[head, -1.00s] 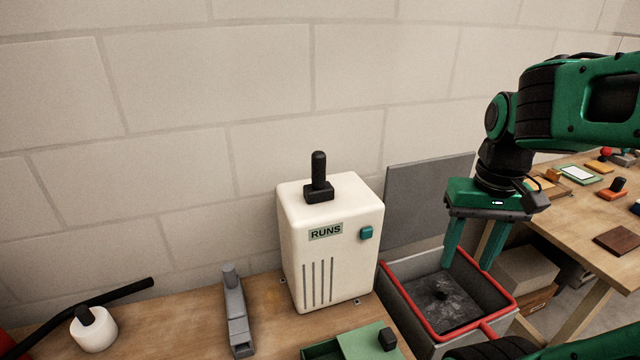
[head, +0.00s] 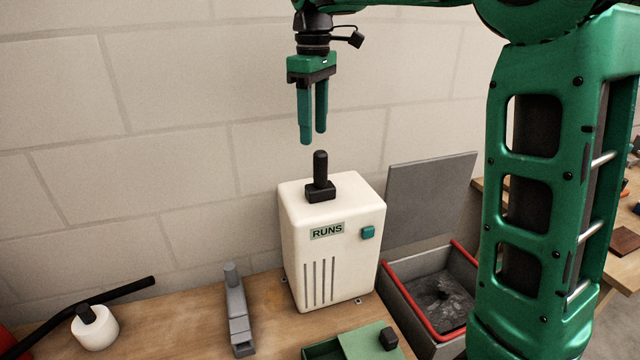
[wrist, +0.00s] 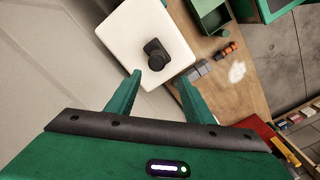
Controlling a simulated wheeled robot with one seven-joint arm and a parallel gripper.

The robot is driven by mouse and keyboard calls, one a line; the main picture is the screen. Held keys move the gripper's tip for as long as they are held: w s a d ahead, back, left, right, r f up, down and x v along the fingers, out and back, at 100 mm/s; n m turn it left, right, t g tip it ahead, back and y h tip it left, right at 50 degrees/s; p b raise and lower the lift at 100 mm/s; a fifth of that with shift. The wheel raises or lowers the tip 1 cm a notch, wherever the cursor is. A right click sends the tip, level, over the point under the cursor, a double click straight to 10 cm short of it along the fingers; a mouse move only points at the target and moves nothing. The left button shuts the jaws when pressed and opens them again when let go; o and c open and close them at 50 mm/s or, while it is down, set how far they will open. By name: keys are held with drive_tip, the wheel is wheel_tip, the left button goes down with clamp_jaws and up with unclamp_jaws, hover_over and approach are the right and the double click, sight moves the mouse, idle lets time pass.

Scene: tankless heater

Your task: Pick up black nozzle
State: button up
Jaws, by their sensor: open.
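The black nozzle (head: 320,177) stands upright on top of the white heater box (head: 332,245), which carries a "RUNS" label and a teal button. In the wrist view the nozzle (wrist: 156,54) shows from above, just beyond the gap between the fingertips. My gripper (head: 313,140) points down, open and empty, a little above the nozzle and slightly to its left in the head view. The fingers (wrist: 160,82) do not appear to touch the nozzle.
A grey box with a red rim (head: 412,324) stands right of the heater. A grey tool (head: 236,315), a white roll (head: 94,328) and a green tray (head: 355,343) are on the bench. The block wall is close behind.

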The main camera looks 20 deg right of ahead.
sight(320, 151)
wheel_tip(320, 151, down, 4)
drive_tip(key=shift+d+r, duration=0.15)
drive_tip(key=shift+d+f, duration=0.2)
drive_tip(key=shift+f, duration=0.65)
drive_tip(key=shift+d+f, duration=0.15)
drive_tip(key=shift+f, duration=0.75)
drive_tip(key=shift+d+f, duration=0.2)
drive_tip(key=shift+f, duration=0.65)
drive_tip(key=shift+c, duration=0.3)
clamp_jaws()
